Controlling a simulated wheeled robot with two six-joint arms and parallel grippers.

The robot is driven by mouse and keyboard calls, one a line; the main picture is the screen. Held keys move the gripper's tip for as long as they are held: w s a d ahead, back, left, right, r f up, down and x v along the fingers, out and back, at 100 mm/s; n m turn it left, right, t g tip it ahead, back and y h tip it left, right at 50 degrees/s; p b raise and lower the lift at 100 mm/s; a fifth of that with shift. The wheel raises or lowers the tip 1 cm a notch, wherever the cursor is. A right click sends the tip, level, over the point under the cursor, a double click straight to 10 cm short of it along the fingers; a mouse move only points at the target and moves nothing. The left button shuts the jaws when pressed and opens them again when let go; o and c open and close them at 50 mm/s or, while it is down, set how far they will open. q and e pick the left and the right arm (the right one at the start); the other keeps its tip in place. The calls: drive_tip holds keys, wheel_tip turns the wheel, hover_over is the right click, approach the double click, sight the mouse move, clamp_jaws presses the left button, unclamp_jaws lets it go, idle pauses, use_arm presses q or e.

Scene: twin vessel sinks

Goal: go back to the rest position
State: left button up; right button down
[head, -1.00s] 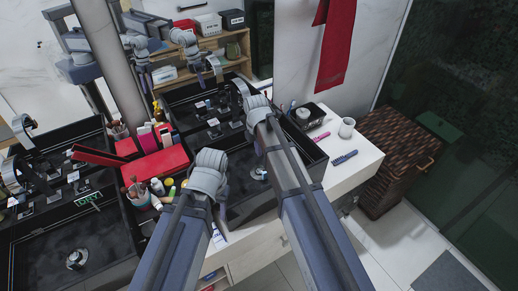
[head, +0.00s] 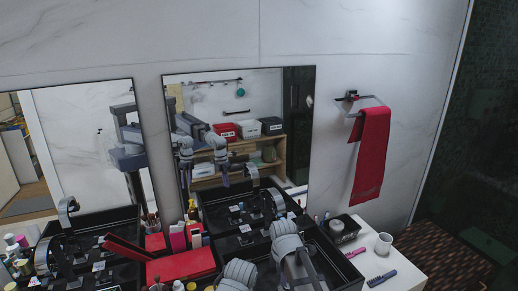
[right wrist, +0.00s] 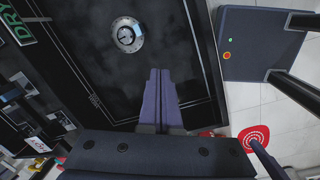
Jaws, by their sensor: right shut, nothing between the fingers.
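My right gripper (right wrist: 161,74) shows in the right wrist view with its two dark fingers together and nothing between them. It is over the black sink basin (right wrist: 85,75), whose round metal drain (right wrist: 127,35) lies ahead of the fingertips. In the head view, grey joints of both my arms stand low in front of the sinks, and I cannot make out the fingers there. My left gripper does not show clearly in any view.
A red box (head: 182,266) and bottles stand between the sinks. A black tray (head: 343,229), white cup (head: 383,244), pink comb (head: 355,253) and blue brush (head: 381,278) are on the right counter. A red towel (head: 371,155) hangs on the wall. Mirrors (head: 285,90) stand behind the sinks.

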drive_tip(key=s+a+m+g, duration=0.1)
drive_tip(key=s+a+m, duration=0.1)
drive_tip(key=s+m, duration=1.1)
drive_tip(key=s, duration=0.3)
drive_tip(key=shift+a, duration=0.2)
idle(0.5)
